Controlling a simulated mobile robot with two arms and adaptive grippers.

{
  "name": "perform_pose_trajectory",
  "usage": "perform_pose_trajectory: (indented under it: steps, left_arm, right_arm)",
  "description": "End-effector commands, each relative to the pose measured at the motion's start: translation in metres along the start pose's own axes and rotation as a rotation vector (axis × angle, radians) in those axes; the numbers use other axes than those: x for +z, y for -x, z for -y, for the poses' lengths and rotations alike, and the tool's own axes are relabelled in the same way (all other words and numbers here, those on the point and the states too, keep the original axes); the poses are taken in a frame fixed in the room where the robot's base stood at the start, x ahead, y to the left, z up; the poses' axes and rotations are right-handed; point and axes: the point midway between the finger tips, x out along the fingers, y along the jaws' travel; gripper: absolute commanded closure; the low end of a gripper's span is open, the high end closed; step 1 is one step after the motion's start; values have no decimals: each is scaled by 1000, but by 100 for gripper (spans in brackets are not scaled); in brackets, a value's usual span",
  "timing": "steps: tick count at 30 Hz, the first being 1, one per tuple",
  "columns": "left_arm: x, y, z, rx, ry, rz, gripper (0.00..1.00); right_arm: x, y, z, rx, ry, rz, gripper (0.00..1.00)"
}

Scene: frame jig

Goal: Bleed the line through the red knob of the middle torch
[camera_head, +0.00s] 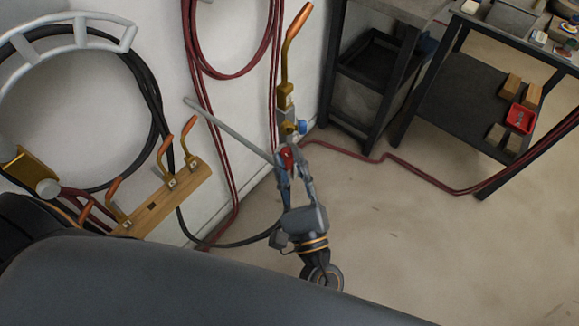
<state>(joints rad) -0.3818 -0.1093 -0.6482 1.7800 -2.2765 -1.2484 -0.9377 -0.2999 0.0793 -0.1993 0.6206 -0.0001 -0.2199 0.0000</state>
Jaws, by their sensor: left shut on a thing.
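A brass torch (284,102) with a bent copper tip stands upright near the middle of the head view. It has a blue knob (301,127) on its right side and a red knob (287,155) lower down. My left gripper (288,164) reaches up from below, and its fingers are shut on the red knob. The fingers partly hide the knob and the torch's lower end. My right gripper is not in view.
A grey rod (230,128) slants down to the torch from the left. A wooden rack (188,189) with copper-tipped pieces is at the left. Dark red hoses (352,155) cross the floor. A dark shelf (376,60) and a workbench (455,85) stand at the right. The floor in front is clear.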

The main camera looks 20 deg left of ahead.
Motion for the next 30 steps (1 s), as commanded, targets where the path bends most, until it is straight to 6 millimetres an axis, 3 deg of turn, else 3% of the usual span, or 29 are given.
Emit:
perform_pose_trajectory:
  steps: [10,26,27,30]
  left_arm:
    - [-1,0,0,62,147,0,100]
    - [-1,0,1,74,175,-1,100]
    - [-1,0,1,74,175,-1,74]
    - [-1,0,1,74,174,0,54]
  right_arm:
    - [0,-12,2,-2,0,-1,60]
    - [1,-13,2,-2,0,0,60]
    - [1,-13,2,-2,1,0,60]
    - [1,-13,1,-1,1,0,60]
